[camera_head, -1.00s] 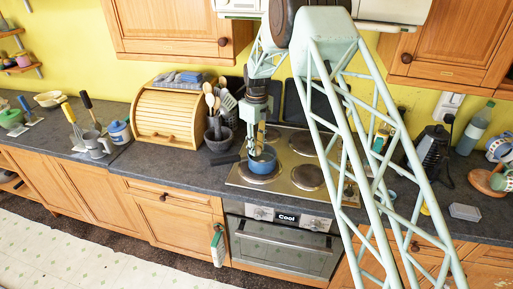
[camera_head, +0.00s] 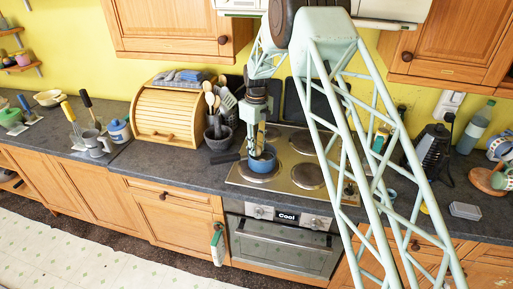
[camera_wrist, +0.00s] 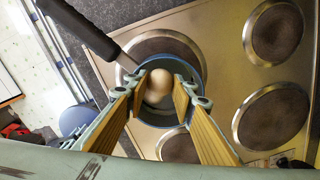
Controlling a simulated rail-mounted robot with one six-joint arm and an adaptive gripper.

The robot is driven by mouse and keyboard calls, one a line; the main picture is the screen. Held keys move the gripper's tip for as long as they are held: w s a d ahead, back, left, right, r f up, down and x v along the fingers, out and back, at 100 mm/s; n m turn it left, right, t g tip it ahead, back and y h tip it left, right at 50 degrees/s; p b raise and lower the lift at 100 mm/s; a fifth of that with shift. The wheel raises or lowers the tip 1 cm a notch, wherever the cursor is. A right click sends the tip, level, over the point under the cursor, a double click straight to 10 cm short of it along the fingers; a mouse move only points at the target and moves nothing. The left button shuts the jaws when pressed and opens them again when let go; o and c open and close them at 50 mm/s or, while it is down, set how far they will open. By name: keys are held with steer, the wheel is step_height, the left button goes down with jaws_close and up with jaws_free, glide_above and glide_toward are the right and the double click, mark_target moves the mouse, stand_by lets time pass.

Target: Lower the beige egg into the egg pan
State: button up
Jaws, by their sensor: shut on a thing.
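The beige egg (camera_wrist: 158,84) shows in the wrist view between the fingertips of my gripper (camera_wrist: 158,90). My gripper is shut on the egg and holds it over or inside the mouth of the blue egg pan (camera_wrist: 153,121); its exact height is hard to tell. In the head view my gripper (camera_head: 258,150) points down into the blue pan (camera_head: 265,166), which stands on the front left hotplate of the stove. The egg is hidden there. The pan's dark handle (camera_wrist: 88,30) points to the upper left in the wrist view.
The steel hob (camera_head: 292,175) has several round hotplates, the others bare. A dark pot of utensils (camera_head: 218,138) and a wooden bread box (camera_head: 166,113) stand to the left of the pan. A black appliance (camera_head: 432,150) stands to the right.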

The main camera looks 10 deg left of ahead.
mark_target(257, 146)
steer(key=shift+f+b, duration=0.45)
steer(key=shift+f, duration=0.55)
stand_by(1.2)
steer(key=o, duration=0.9)
steer(key=shift+o, duration=0.2)
steer(key=shift+r, duration=6)
steer(key=shift+s+d, duration=0.1)
